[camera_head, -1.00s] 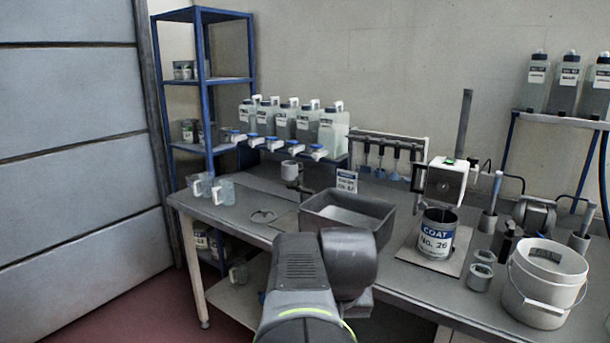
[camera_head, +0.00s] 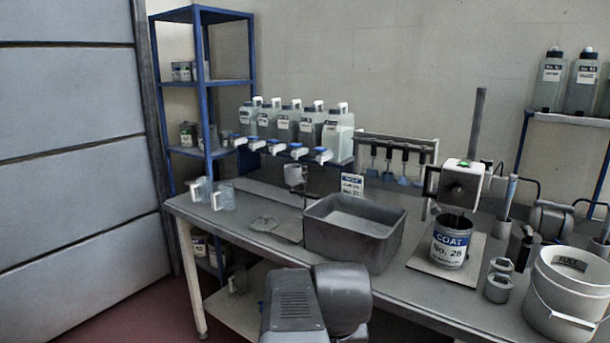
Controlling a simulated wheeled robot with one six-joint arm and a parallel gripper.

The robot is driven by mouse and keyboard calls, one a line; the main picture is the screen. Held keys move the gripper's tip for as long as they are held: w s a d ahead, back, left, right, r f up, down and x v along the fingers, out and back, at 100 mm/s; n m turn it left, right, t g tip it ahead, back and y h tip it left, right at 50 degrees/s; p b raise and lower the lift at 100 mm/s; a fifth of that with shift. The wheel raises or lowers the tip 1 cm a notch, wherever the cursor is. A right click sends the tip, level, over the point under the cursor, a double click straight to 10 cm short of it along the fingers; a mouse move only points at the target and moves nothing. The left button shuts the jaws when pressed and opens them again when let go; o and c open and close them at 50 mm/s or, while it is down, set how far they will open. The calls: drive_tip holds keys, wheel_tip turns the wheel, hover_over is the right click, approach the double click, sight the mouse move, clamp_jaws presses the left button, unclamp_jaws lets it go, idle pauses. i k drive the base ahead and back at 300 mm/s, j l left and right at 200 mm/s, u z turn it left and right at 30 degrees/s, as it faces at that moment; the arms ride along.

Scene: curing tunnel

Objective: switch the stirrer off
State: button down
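The stirrer has a white box-shaped head (camera_head: 460,184) on a dark upright post (camera_head: 477,125) at the right of the bench. A dark round knob or hole shows on its front face, and a small green light or button shows on its top. Below it a can labelled "COAT No. 26" (camera_head: 451,247) stands on a flat base plate. My arm's grey links show at the bottom centre, in front of the bench. My gripper is not in view.
A grey tub (camera_head: 390,240) stands left of the can. Small metal cups (camera_head: 498,287) and a white bucket (camera_head: 565,265) stand right of it. Bottles with blue taps (camera_head: 297,150) line the back. Clear bench lies around the beakers (camera_head: 222,198).

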sight(463, 162)
drive_tip(key=z, duration=1.15)
